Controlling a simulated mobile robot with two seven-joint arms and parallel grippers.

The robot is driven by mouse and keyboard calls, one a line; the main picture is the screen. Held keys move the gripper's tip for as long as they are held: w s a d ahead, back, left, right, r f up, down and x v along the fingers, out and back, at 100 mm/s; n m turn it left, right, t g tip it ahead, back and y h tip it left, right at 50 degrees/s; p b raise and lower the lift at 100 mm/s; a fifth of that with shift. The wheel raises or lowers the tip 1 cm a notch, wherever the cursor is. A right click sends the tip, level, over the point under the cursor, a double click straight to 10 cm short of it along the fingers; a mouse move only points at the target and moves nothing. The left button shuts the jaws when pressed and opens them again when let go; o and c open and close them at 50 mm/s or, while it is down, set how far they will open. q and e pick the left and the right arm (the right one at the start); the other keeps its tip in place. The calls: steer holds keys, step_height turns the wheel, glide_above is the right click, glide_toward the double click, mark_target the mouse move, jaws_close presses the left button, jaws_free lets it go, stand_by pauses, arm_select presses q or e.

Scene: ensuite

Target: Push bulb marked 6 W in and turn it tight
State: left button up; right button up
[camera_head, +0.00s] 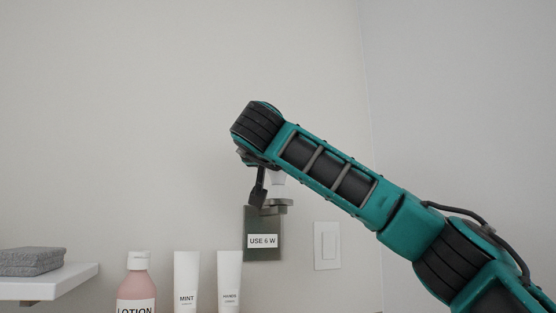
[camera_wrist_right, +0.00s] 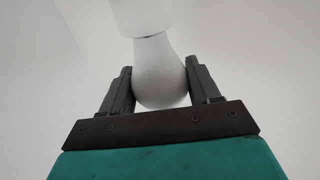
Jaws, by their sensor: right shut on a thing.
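My right gripper (camera_wrist_right: 160,85) has its two dark fingers closed on either side of a white bulb (camera_wrist_right: 158,78). The bulb's neck points up in the right wrist view and meets a white cylindrical socket (camera_wrist_right: 142,16), with a thin dark line where they meet. I cannot tell how deep the bulb sits. No watt marking shows on the bulb. In the head view my right gripper (camera_head: 262,188) is at the wall fitting, a dark plate (camera_head: 263,225) labelled "USE 6 W". A small white part shows beside the finger there, mostly hidden by my arm. My left gripper is not in view.
A white wall switch (camera_head: 327,245) is right of the plate. Below left stand a pink lotion bottle (camera_head: 137,285) and two white tubes, one marked MINT (camera_head: 187,280). A white shelf (camera_head: 45,285) with a folded grey cloth (camera_head: 30,261) is at far left.

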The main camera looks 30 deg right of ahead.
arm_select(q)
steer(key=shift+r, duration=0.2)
arm_select(e)
steer(key=shift+f, duration=0.15)
steer(key=o, duration=0.9)
steer(key=shift+w, duration=0.1)
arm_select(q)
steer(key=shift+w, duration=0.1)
arm_select(e)
steer(key=o, duration=0.3)
steer(key=shift+s+a, duration=0.2)
steer(key=shift+s, duration=0.05)
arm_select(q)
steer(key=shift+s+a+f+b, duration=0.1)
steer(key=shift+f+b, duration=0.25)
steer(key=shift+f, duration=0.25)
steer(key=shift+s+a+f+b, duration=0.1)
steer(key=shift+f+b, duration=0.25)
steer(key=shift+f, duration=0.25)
arm_select(e)
steer(key=v, duration=1.2)
steer(key=shift+s+a, duration=0.1)
